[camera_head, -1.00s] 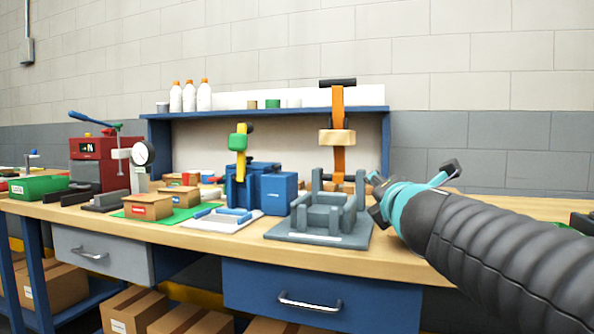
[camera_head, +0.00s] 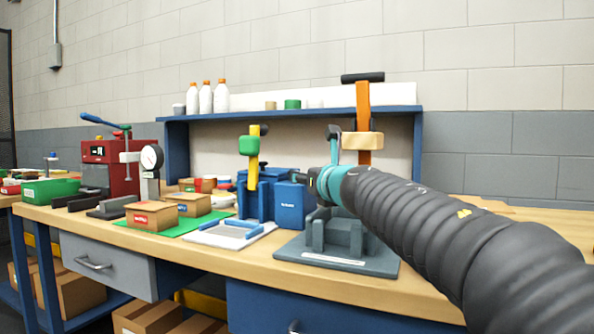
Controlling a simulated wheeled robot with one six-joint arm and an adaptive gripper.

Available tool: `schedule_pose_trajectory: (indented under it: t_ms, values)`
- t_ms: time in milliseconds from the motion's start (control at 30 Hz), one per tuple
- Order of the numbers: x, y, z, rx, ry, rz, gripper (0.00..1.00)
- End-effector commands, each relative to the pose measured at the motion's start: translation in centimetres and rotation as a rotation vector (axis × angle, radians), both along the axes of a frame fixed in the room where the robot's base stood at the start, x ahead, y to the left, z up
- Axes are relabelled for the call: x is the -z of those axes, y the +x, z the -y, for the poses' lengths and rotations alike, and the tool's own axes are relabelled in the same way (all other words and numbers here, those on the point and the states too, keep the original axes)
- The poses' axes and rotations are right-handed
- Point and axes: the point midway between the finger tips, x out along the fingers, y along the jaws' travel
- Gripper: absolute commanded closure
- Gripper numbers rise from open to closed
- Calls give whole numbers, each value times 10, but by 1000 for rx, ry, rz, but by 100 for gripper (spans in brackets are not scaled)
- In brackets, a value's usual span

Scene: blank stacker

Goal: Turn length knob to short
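I cannot make out a length knob or a short mark in this view. A blue machine (camera_head: 289,206) with a yellow post (camera_head: 254,172) and a green block (camera_head: 249,146) stands mid-bench. Right of it is a grey fixture (camera_head: 377,263) with upright posts, and an orange post (camera_head: 363,98) carrying a tan block (camera_head: 362,141) rises behind it. My gripper (camera_head: 315,156), teal with dark fingertips, appears above the grey fixture and beside the blue machine. Its fingers are spread, with nothing seen between them. My wrist and arm hide part of the fixture; contact cannot be told.
A red machine (camera_head: 108,168) with a blue lever and a dial gauge (camera_head: 152,157) stand left. Cardboard boxes (camera_head: 151,216) sit on a green mat (camera_head: 186,230). A white tray (camera_head: 211,240) lies in front. A blue shelf (camera_head: 290,113) holds bottles. The bench's right side is partly hidden by my arm.

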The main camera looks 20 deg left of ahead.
Motion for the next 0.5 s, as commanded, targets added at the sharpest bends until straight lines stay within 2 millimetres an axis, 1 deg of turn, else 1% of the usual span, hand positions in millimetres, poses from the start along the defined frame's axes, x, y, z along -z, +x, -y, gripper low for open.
schedule_pose_trajectory:
  t_ms: [33,200,400,500]
  values:
    - [-1,7,-6,-1,-1,-1,48]
    - [-2,27,-24,-1,0,-1,48]
    - [-2,45,-41,-3,1,-1,48]
    - [-1,50,-46,-3,1,-1,48]
